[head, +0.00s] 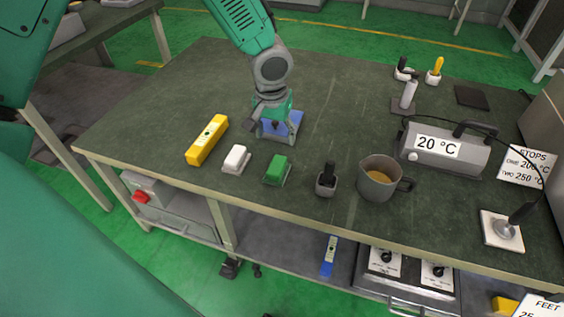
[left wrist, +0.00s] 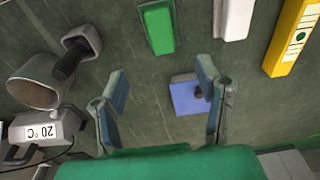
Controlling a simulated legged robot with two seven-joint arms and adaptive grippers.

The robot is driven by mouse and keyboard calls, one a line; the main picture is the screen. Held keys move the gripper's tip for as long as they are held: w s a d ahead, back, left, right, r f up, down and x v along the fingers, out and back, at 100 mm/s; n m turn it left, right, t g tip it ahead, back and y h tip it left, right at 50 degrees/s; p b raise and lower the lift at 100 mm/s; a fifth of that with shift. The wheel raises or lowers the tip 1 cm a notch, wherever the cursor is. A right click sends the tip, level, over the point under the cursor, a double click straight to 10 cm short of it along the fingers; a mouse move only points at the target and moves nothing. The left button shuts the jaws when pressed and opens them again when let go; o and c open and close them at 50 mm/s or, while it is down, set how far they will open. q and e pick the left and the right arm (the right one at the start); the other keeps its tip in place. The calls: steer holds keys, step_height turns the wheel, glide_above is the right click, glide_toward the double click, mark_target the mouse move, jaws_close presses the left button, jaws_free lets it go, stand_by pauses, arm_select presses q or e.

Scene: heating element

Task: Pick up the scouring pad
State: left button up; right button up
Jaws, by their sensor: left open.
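My left gripper (head: 275,124) is open and points down over a blue square pad (head: 290,122) with a dark knob on it. In the left wrist view the blue pad (left wrist: 188,97) lies beyond the open fingers, nearer the right finger and partly hidden by it; nothing is gripped. A green block (head: 278,170) with a paler side lies nearer the table's front edge; it also shows in the left wrist view (left wrist: 157,28). A white block (head: 236,158) lies beside it. I cannot tell for certain which is the scouring pad. My right gripper is not in view.
A yellow bar (head: 207,140) lies left of the white block. A black-handled tool (head: 327,180), a grey mug (head: 378,180) and a heater marked 20 °C (head: 445,150) stand to the right.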

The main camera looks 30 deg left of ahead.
arm_select(q)
steer(key=b, duration=0.2)
glide_above(277, 164)
steer(key=f, duration=0.7)
steer(key=shift+s+d, duration=0.35)
steer(key=shift+a+f, duration=0.2)
steer(key=shift+f, duration=0.65)
steer(key=f, duration=0.3)
steer(key=f+b, duration=0.1)
steer(key=shift+w+a+f, duration=0.15)
steer(key=shift+w+f, duration=0.15)
steer(key=shift+w, duration=0.05)
jaws_close()
steer(key=shift+r, duration=0.2)
step_height(277, 164, up, 10)
steer(key=shift+f+p, duration=0.15)
steer(key=shift+p, duration=1.05)
